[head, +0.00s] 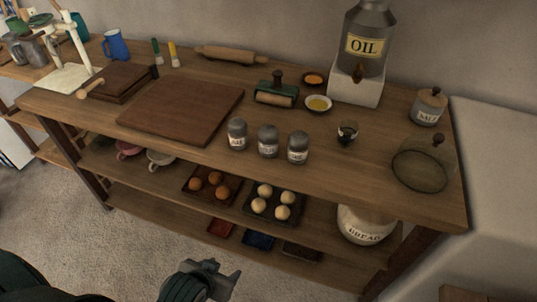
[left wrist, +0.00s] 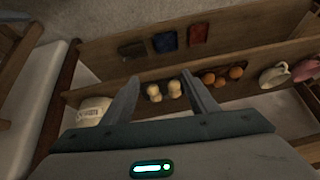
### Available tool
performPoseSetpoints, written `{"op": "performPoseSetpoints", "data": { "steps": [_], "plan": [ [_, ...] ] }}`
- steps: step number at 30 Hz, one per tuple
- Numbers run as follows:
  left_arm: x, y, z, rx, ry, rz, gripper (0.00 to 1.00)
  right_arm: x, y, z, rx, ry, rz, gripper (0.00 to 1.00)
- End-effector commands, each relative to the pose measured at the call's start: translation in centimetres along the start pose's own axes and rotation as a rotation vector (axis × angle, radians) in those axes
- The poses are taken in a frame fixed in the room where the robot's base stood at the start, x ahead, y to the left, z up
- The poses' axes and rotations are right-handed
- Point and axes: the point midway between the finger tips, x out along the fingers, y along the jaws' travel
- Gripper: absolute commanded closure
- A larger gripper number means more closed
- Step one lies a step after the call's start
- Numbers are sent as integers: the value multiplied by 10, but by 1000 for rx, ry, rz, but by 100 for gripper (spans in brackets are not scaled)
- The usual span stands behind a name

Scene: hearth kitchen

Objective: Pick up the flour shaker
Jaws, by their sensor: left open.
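Three small grey shakers with pale labels stand upright in a row near the front edge of the wooden table top: a left one (head: 237,134), a middle one (head: 268,141) and a right one (head: 298,147). Their labels are too small to read surely, so I cannot tell which is the flour shaker. My left gripper (head: 222,277) is low in front of the table, below and apart from the shakers. In the left wrist view its two fingers (left wrist: 160,92) are spread with nothing between them. The shakers do not show there. My right gripper is not in view.
The oil dispenser (head: 367,45) is behind. Below, the shelf holds trays of brown eggs (head: 215,178) and pale round items (head: 265,190), and a bread crock (head: 364,224).

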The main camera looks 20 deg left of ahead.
Motion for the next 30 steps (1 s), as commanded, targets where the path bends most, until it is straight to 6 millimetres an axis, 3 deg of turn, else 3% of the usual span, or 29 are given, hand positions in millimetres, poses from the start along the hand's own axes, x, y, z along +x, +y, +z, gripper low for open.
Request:
{"op": "performPoseSetpoints", "data": {
  "steps": [3, 14, 21, 24, 30],
  "plan": [
    [-10, -8, -43, -33, 135, -34, 47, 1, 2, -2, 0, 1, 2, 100],
    [-37, -16, -155, -93, 530, -75, 47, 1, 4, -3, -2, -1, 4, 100],
    [-76, -6, -235, -97, 859, -45, 47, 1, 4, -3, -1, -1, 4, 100],
    [-89, -1, -253, -92, 946, -27, 47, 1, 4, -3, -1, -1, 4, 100],
    [-98, 4, -264, -86, 1002, -13, 47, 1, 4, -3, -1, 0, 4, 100]
  ]
}}
